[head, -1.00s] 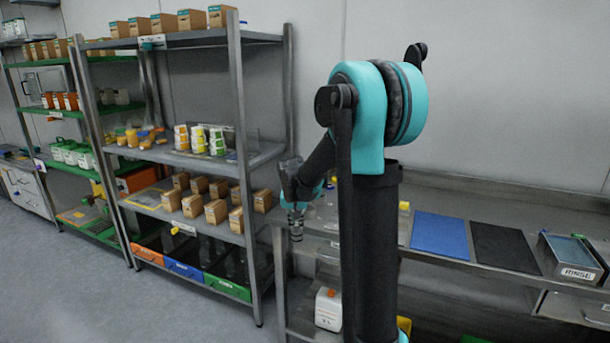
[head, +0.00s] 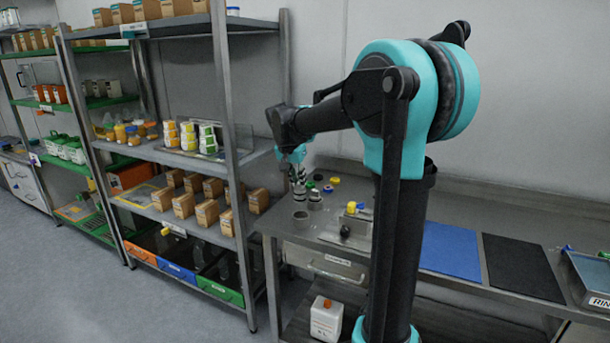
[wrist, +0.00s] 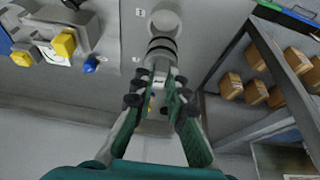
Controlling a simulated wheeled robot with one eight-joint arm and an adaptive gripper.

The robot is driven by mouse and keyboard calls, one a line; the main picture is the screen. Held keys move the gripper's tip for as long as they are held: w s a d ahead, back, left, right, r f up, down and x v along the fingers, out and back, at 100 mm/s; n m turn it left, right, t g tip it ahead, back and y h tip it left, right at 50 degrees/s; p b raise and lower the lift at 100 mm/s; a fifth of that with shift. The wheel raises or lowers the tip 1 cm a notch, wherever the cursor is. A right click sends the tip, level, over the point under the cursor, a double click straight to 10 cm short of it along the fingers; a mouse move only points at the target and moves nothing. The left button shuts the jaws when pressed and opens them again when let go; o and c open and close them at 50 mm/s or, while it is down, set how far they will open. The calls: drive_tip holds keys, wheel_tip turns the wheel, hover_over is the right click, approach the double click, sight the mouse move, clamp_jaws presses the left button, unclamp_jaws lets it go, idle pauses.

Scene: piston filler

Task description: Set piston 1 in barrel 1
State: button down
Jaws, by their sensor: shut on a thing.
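My gripper (head: 297,172) hangs pointing down over the left end of the steel table. In the wrist view my gripper (wrist: 160,84) is shut on a pale grey piston (wrist: 161,46) with dark rings. A grey cylinder, apparently a barrel (wrist: 165,20), shows just beyond the piston. In the head view a grey open-topped barrel (head: 300,220) stands on the table below my gripper. The held piston (head: 299,196) shows small above it. I cannot tell whether the piston is exactly over the barrel or touching it.
A dark-ringed cylinder (head: 315,199) stands close to the right of the barrel. Green, black and yellow round parts lie behind. A metal device with a yellow part (head: 351,207) stands to the right. Shelving with cardboard boxes (head: 207,214) rises close on the left.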

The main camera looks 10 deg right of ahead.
sight(299, 202)
drive_tip(key=shift+w+d, duration=0.15)
drive_tip(key=shift+f, duration=4.4)
drive_tip(key=shift+f, duration=0.15)
drive_tip(key=c, duration=1)
unclamp_jaws()
drive_tip(key=shift+c, duration=0.2)
drive_tip(key=shift+r, duration=4.8)
